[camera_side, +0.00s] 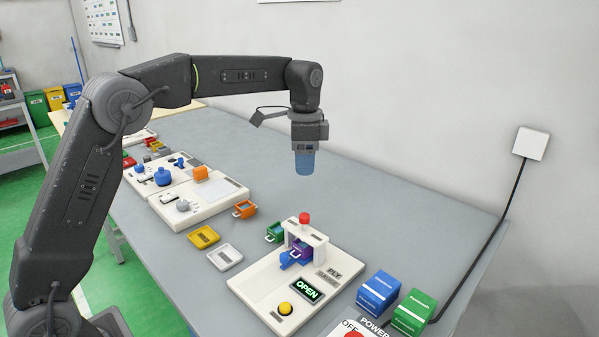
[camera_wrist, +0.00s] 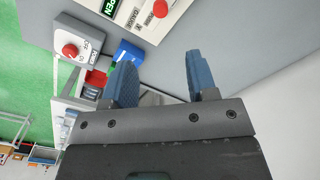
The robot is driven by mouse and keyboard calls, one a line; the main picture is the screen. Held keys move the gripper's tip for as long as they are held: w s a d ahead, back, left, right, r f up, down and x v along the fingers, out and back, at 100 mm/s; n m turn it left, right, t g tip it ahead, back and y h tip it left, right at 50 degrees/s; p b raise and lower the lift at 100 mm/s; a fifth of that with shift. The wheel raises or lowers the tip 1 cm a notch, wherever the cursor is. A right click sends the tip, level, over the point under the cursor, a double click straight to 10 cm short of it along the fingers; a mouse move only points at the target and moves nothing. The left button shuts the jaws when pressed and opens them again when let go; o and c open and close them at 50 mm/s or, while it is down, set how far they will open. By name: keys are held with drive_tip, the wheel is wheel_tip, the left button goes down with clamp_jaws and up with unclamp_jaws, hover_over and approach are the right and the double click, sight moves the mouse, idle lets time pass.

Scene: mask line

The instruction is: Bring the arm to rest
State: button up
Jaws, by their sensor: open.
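My gripper (camera_side: 305,163) hangs from my arm above the back part of the grey table, pointing down, clear of everything on it. In the wrist view its two blue fingers (camera_wrist: 160,78) stand apart with nothing between them. The wrist view looks past the fingers to the grey table (camera_wrist: 240,45) and a wall or floor edge. Nothing is held.
A white station (camera_side: 262,287) with a lit OPEN sign (camera_side: 307,289) and red-topped press (camera_side: 304,220) stands front centre. Blue (camera_side: 378,293) and green (camera_side: 414,312) boxes stand at right. White panels (camera_side: 205,212) with knobs lie at left. The table's back right is bare.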

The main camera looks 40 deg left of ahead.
drive_tip(key=s+d+r+n+t, duration=0.1)
drive_tip(key=s+r+n, duration=0.15)
drive_tip(key=s, duration=0.45)
drive_tip(key=s+r+n+t, duration=0.2)
drive_tip(key=s+r, duration=0.1)
drive_tip(key=s, duration=0.5)
drive_tip(key=s+f+n+t, duration=0.1)
drive_tip(key=s+f+n, duration=0.1)
drive_tip(key=s, duration=0.5)
drive_tip(key=s+f+n+t, duration=0.1)
drive_tip(key=s+f, duration=0.3)
drive_tip(key=s, duration=0.4)
drive_tip(key=shift+s+d+f+n+t, duration=0.25)
drive_tip(key=shift+d+n, duration=0.2)
drive_tip(key=shift+n, duration=0.3)
